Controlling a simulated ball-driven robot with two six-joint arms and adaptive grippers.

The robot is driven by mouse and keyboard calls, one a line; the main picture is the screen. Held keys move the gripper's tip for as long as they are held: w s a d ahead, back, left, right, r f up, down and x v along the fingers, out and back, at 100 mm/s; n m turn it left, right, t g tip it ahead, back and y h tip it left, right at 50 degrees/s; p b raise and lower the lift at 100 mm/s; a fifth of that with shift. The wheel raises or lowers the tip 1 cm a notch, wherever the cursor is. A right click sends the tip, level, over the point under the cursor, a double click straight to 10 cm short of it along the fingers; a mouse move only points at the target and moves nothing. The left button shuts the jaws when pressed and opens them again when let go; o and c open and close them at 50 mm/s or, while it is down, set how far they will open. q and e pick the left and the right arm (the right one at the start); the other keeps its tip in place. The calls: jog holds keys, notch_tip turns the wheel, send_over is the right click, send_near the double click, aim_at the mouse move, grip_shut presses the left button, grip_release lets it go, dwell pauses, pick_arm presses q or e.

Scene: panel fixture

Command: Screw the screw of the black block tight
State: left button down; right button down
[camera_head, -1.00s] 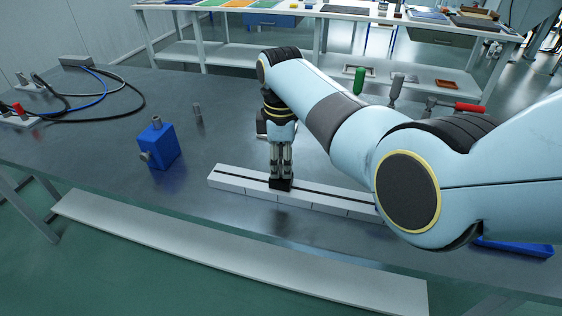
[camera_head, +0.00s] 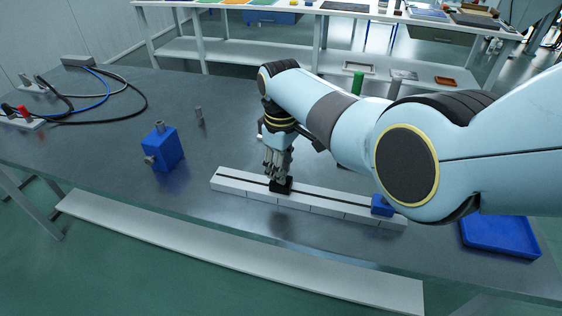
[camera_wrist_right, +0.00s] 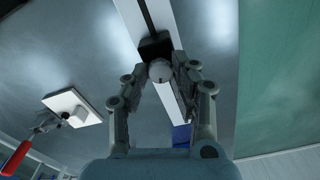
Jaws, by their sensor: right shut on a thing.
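The black block (camera_head: 281,187) sits on the white slotted rail (camera_head: 235,183) on the grey table. It also shows in the right wrist view (camera_wrist_right: 153,44). Its screw shows there as a round grey head (camera_wrist_right: 160,71) with a dark slot mark, on the near side of the block. My right gripper (camera_head: 278,176) comes down over the block at a tilt. In the right wrist view its fingers stand on both sides of the screw head and are shut on it. In the head view the fingers hide the screw. My left gripper is not in view.
A blue block (camera_head: 381,206) sits at the rail's right end, close to my arm, near a blue tray (camera_head: 500,237). A blue box with a knob (camera_head: 163,150) and a grey pin (camera_head: 199,113) stand left. Cables lie farther left. A red-handled clamp (camera_wrist_right: 18,157) shows in the wrist view.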

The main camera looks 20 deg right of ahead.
jog(key=m+p, duration=0.1)
jog(key=m, duration=0.2)
jog(key=shift+m, duration=0.4)
jog(key=m, duration=0.3)
jog(key=shift+m+p, duration=0.3)
jog(key=shift+p, duration=0.05)
jog(key=m, duration=0.3)
jog(key=shift+m, duration=0.3)
jog(key=m, duration=0.4)
jog(key=shift+m+p, duration=0.3)
jog(key=shift+p, duration=0.1)
jog(key=m, duration=0.3)
jog(key=shift+m, duration=0.3)
jog(key=m, duration=0.9)
jog(key=shift+m, duration=1.8)
